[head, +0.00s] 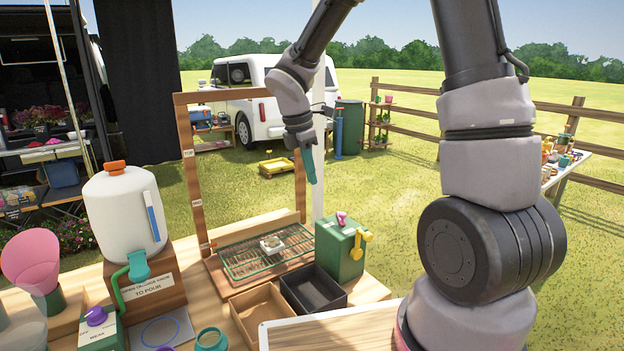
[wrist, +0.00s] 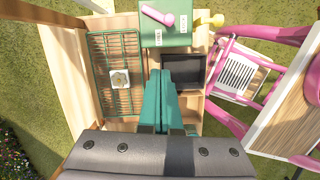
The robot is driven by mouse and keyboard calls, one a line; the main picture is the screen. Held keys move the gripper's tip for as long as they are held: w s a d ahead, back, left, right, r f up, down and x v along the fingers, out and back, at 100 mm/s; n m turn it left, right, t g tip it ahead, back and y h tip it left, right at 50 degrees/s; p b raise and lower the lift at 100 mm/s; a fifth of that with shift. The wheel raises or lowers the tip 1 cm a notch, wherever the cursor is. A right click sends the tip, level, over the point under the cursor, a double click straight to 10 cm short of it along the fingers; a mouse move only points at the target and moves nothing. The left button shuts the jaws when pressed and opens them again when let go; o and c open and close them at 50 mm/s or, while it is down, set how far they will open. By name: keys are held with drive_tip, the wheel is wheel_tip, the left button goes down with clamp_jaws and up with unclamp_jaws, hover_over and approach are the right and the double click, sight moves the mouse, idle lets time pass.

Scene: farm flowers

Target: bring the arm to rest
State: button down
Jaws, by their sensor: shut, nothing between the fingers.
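My gripper (head: 309,167) is raised above the wooden table in the head view, pointing down with its teal fingers together. In the wrist view my gripper (wrist: 160,78) shows the two fingers side by side, shut and empty, over the area of the black tray. My arm reaches up from the right side of the head view and bends down to the gripper near the middle. The gripper is apart from everything below it.
Below stand a wooden frame (head: 192,175) with a wire rack (head: 250,262), a green box (head: 335,255) with pink and yellow handles, a black tray (head: 340,302) and a wooden tray (head: 236,311). A white jug (head: 118,215) stands left. Open air surrounds the gripper.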

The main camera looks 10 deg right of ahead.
drive_tip(key=s+d+r+m+t+y, duration=0.2)
drive_tip(key=s+d+r+m+t, duration=0.1)
drive_tip(key=s+r+m, duration=0.5)
drive_tip(key=s+d+r+m+t+y, duration=0.2)
drive_tip(key=s+d+r+m, duration=0.4)
drive_tip(key=m, duration=1)
drive_tip(key=shift+s+d+r+m+t+y, duration=0.35)
drive_tip(key=shift+s+r+t, duration=0.8)
drive_tip(key=shift+r, duration=1.75)
drive_tip(key=shift+s+g, duration=0.35)
